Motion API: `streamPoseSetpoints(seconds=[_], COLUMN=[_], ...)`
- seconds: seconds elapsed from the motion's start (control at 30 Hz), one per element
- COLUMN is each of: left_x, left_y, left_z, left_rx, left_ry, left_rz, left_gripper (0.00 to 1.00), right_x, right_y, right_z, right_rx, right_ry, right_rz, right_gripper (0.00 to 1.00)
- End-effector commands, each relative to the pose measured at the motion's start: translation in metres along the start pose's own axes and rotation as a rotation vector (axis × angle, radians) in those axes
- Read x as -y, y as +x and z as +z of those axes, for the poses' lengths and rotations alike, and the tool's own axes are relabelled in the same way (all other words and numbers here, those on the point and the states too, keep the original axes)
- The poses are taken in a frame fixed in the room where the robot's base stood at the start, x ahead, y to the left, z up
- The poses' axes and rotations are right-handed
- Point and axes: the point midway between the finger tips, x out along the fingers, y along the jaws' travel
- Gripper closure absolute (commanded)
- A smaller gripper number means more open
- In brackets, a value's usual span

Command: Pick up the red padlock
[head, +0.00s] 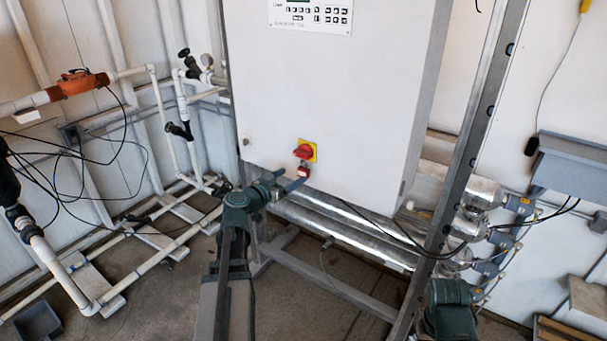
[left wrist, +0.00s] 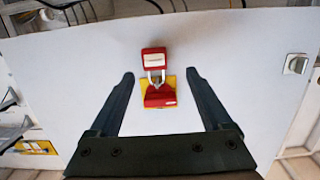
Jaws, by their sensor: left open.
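The red padlock (head: 303,172) hangs by its shackle below the red rotary switch (head: 303,152) on a yellow plate, on the front of the white cabinet. In the left wrist view, the padlock (left wrist: 154,58) shows a pale label and a metal shackle, with the switch (left wrist: 160,97) and yellow plate nearer the gripper's base. My left gripper (head: 289,181) is open and empty, just in front of the cabinet by the padlock. In the left wrist view its fingertips (left wrist: 160,76) lie on either side of the padlock's shackle area, apart from it. My right gripper's fingers are not visible.
The white cabinet (head: 330,95) stands on a metal frame (head: 345,285). White pipes (head: 155,255) fill the left side. Silver cylinders (head: 470,225) with black cables stand at the right. A keypad panel (head: 311,15) is high on the cabinet. Its lower front around the switch is clear.

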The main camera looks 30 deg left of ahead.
Motion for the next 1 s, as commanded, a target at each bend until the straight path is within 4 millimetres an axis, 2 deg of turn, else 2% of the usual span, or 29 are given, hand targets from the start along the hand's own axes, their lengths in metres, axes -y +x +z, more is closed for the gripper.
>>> streamPoseSetpoints(seconds=[0.27, 0.5, 0.6, 0.8, 0.83, 1.0], left_x=[-0.002, -0.006, -0.007, -0.008, -0.008, -0.007], left_y=[0.009, 0.044, 0.053, 0.052, 0.052, 0.052], left_z=[0.0, 0.0, -0.001, -0.001, -0.001, -0.001], left_rx=[0.0, 0.001, 0.001, 0.001, 0.001, 0.001], left_ry=[0.001, 0.001, 0.0, 0.0, 0.0, 0.0], left_rz=[0.002, 0.002, 0.001, 0.0, 0.0, 0.0], left_gripper=[0.18, 0.18, 0.18, 0.18, 0.19, 0.5], right_x=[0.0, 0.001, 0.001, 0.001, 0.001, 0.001], right_y=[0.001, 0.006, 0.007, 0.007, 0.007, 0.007], right_z=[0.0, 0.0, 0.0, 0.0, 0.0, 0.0], right_rx=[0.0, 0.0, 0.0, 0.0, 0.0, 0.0], right_ry=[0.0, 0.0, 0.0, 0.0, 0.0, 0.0], right_rz=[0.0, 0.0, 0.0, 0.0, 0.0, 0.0], right_gripper=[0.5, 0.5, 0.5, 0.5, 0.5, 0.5])
